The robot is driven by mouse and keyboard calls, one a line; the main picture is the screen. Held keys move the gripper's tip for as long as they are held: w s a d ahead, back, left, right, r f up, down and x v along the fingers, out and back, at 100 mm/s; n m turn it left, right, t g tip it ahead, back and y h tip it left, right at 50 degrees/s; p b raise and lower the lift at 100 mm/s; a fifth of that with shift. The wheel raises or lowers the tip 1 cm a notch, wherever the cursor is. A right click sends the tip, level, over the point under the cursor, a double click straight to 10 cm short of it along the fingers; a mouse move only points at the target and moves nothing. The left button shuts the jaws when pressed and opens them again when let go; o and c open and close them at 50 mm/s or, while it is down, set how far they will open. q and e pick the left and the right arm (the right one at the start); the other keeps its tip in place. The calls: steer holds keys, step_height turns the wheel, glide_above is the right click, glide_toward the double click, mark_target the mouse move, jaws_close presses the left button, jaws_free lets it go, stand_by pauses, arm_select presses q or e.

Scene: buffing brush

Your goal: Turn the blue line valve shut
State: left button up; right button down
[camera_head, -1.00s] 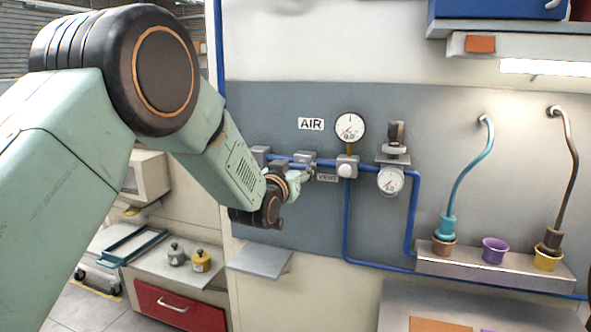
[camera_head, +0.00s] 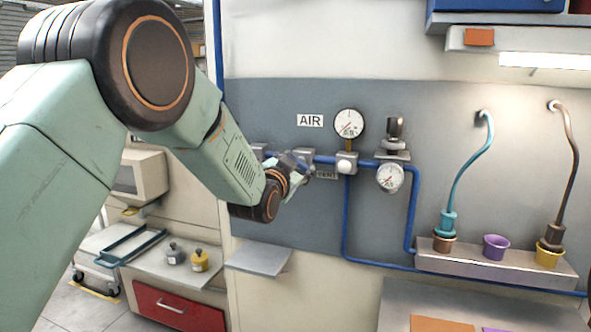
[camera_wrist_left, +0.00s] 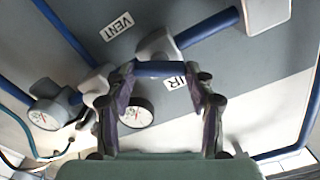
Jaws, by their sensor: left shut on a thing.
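The blue line (camera_head: 325,159) runs along the grey wall panel, with the grey valve body (camera_head: 303,154) on it left of the round gauge. My left gripper (camera_head: 304,168) is at this valve and partly hides it. In the left wrist view the two dark fingers of the gripper (camera_wrist_left: 160,80) stand on either side of a short blue bar, the valve handle (camera_wrist_left: 160,68), and are shut on it. The grey valve body (camera_wrist_left: 154,45) shows just beyond the handle. The handle's angle is hard to tell in the head view. My right gripper is not in view.
An AIR sign (camera_head: 310,121), a pressure gauge (camera_head: 349,123) and a lower gauge (camera_head: 390,177) are on the panel. A small grey shelf (camera_head: 258,259) juts out below my gripper. Two hoses and several cups on a ledge (camera_head: 500,268) are at right.

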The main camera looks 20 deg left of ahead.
arm_select(q)
steer(key=m+b, duration=0.1)
steer(key=m, duration=0.5)
steer(key=m+b, duration=0.2)
steer(key=m, duration=0.4)
steer(key=shift+d+f, duration=0.15)
steer(key=shift+m, duration=0.3)
steer(key=o, duration=1.2)
steer(key=shift+c, duration=0.2)
steer(key=shift+s, duration=0.1)
steer(key=s, duration=1.2)
steer(key=shift+a, duration=0.25)
steer(key=shift+w, duration=0.15)
steer(key=w, duration=1.2)
steer(key=shift+d, duration=0.25)
